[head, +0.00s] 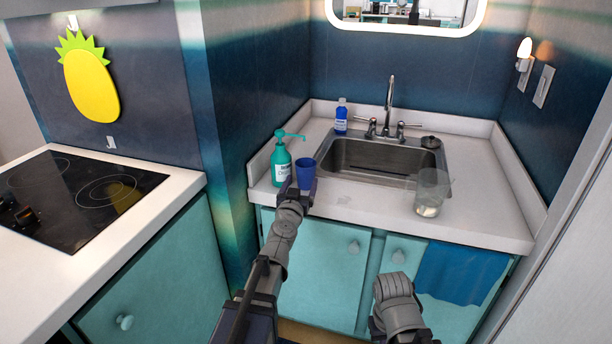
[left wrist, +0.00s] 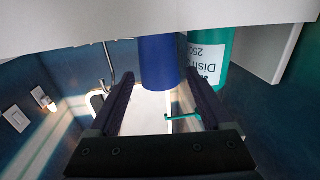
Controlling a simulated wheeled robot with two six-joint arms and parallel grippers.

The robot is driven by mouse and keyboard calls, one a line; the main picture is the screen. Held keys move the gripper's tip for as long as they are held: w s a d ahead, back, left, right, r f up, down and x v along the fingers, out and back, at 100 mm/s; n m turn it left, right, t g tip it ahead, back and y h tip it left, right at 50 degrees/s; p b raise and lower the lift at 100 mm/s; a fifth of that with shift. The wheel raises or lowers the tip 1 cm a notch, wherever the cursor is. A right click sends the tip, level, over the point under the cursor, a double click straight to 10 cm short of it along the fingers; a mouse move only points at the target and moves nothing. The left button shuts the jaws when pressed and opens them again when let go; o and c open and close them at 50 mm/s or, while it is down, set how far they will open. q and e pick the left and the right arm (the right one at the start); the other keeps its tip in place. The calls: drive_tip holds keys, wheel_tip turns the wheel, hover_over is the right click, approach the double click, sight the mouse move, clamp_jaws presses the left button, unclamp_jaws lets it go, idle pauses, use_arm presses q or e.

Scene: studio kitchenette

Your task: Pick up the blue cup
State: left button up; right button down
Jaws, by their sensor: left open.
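The blue cup (head: 305,172) stands upright on the white counter, left of the sink. My left gripper (head: 301,190) is at the cup, on its near side, and hides its lower part in the head view. In the left wrist view, which looks upside down, the cup (left wrist: 160,62) shows in the gap between the two open fingers (left wrist: 160,82). A strip of space shows on each side of it, and the gripper is not closed on it. My right arm shows low in the head view, but its gripper cannot be made out.
A teal dish soap pump bottle (head: 282,160) stands close to the cup's left; it also shows in the left wrist view (left wrist: 212,50). A clear container (head: 431,192) is at the right. The counter front between is clear.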

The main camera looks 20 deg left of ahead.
sight(307, 174)
use_arm(q)
drive_tip(key=shift+w+a+f, duration=0.15)
drive_tip(key=shift+w, duration=2.5)
drive_tip(key=shift+s, duration=0.1)
drive_tip(key=c, duration=1.1)
drive_tip(key=shift+d+r+p, duration=0.4)
drive_tip(key=shift+r+p, duration=0.05)
drive_tip(key=shift+r, duration=0.2)
drive_tip(key=r+p, duration=0.5)
drive_tip(key=shift+d+r+p, duration=0.3)
drive_tip(key=shift+r+p, duration=0.1)
drive_tip(key=d, duration=1.8)
drive_tip(key=shift+s+d, duration=0.25)
drive_tip(key=shift+s, duration=0.05)
